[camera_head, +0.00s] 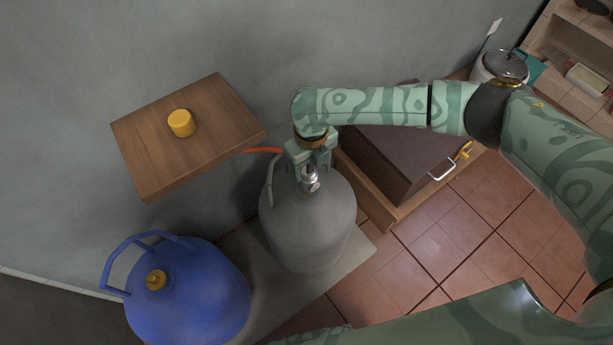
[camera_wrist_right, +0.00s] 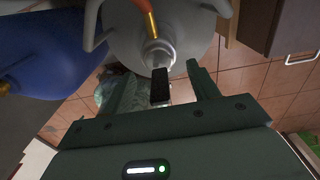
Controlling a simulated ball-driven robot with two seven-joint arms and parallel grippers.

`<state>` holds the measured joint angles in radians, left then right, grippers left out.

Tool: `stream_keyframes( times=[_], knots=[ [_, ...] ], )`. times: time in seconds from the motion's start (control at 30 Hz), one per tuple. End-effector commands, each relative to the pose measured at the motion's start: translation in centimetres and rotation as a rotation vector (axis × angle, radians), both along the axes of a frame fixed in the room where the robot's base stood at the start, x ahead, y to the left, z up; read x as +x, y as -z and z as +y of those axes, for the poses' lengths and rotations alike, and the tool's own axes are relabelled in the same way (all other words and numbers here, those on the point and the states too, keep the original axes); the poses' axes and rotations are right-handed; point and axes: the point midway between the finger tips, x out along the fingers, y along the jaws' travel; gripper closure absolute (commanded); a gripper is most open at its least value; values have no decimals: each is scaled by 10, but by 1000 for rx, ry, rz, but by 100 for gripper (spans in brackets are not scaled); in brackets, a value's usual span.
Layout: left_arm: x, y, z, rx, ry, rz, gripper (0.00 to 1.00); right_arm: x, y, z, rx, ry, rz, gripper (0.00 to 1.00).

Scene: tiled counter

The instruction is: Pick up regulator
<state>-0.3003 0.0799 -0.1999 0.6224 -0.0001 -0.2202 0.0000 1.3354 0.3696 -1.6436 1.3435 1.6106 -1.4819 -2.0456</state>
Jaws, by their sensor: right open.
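The regulator (camera_head: 310,180) is a small silvery metal fitting on top of the grey gas cylinder (camera_head: 305,225). In the right wrist view the regulator (camera_wrist_right: 159,54) shows at the cylinder's neck, with a black part (camera_wrist_right: 160,86) pointing towards my gripper. An orange hose (camera_head: 263,150) runs left from this area. My right gripper (camera_head: 310,163) is over the cylinder top. In the right wrist view its fingers (camera_wrist_right: 163,80) are open, one on each side of the black part, with gaps visible. The gripper partly hides the regulator in the head view. My left gripper is not seen.
A blue gas cylinder (camera_head: 190,295) with a yellow cap stands at left. A wooden shelf (camera_head: 180,155) holds a yellow cap (camera_head: 181,123). A brown cabinet (camera_head: 395,165) with a metal handle stands close on the right. Tiled floor (camera_head: 440,240) is open in front.

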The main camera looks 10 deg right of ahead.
Motion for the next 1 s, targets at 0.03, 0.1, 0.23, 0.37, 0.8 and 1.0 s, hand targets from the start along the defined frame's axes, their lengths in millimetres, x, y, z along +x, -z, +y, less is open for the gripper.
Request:
stream_keyframes(
  times=[0.03, 0.1, 0.23, 0.37, 0.8, 1.0],
  knots=[
    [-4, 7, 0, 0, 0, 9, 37, 0, 14, 0, -1, -1, 5, 40],
    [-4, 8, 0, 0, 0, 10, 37, 0, 18, 0, 0, 0, 3, 40],
    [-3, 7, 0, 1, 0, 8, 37, 0, 16, 0, 0, 0, 0, 40],
    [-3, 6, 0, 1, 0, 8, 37, 0, 15, 0, 0, 0, -1, 57],
    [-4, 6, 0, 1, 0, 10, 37, 1, 15, 0, 0, 0, -1, 100],
    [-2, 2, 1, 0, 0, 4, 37, 1, 6, 0, 2, 1, -4, 100]
  ],
)
